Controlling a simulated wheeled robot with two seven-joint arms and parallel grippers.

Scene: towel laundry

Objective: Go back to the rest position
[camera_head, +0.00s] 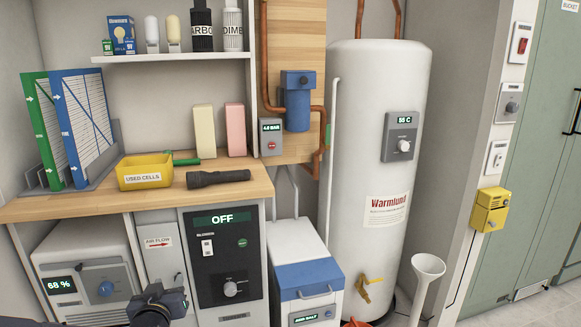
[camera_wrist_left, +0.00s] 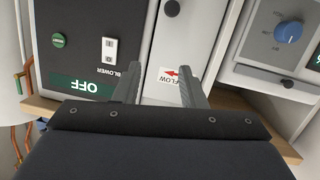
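My left gripper (camera_head: 165,298) is at the bottom of the head view, in front of the cabinets under the wooden counter. In the left wrist view its two grey fingers (camera_wrist_left: 160,82) stand apart with nothing between them. Behind them is the white AIR FLOW panel (camera_head: 158,243), which also shows upside down in the left wrist view (camera_wrist_left: 164,85). The dark blower panel (camera_head: 222,258) reading OFF is just right of the gripper in the head view. My right gripper is in neither view.
The wooden counter (camera_head: 90,205) holds a yellow USED CELLS bin (camera_head: 145,172), a black flashlight (camera_head: 217,178) and standing filters (camera_head: 82,120). A white box with a blue lid (camera_head: 308,274) and a tall white tank (camera_head: 372,150) stand to the right.

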